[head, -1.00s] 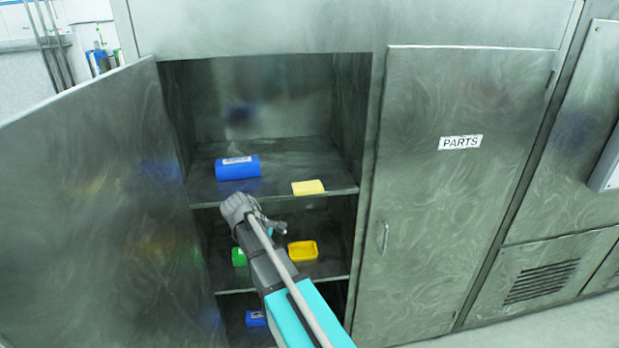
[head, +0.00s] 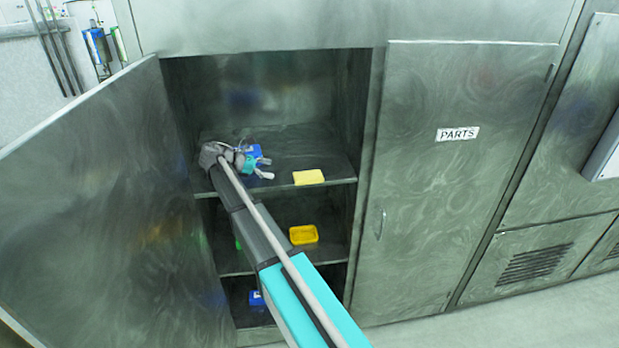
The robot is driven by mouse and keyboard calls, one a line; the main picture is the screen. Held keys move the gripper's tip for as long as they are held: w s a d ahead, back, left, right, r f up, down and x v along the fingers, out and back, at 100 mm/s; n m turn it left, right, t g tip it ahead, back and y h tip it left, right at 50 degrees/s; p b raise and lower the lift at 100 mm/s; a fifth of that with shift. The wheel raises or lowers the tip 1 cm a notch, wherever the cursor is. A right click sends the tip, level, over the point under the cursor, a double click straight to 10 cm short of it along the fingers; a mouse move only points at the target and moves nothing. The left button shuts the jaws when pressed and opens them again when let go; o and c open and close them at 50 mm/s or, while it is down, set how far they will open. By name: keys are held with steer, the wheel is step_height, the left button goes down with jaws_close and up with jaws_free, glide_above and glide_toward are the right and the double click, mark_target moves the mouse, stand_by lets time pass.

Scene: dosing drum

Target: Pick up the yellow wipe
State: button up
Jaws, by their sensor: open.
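The yellow wipe (head: 308,177) lies flat near the front edge of the cabinet's upper shelf (head: 335,157), right of centre. My gripper (head: 262,168) is at the left part of the same shelf, left of the wipe and apart from it. Its fingers are spread open and point to the right. They are in front of a blue object (head: 251,151), which my gripper and wrist partly hide.
The cabinet door (head: 100,200) stands open at the left. The closed door labelled PARTS (head: 430,220) is at the right. A yellow tray (head: 303,234) sits on the middle shelf, with a mostly hidden green thing. A blue object (head: 256,298) is lower down.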

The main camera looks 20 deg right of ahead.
steer(key=b, duration=0.3)
glide_toward(306, 175)
steer(key=x, duration=0.4)
steer(key=shift+s+d+f, duration=0.2)
steer(key=shift+s+f, duration=0.1)
steer(key=shift+f, duration=0.05)
steer(key=shift+d+f, duration=0.1)
steer(key=shift+d, duration=0.3)
steer(key=shift+s+d, duration=0.1)
steer(key=shift+b+x, duration=1)
steer(key=shift+x, duration=1.5)
steer(key=shift+d, duration=0.1)
steer(key=c, duration=0.6)
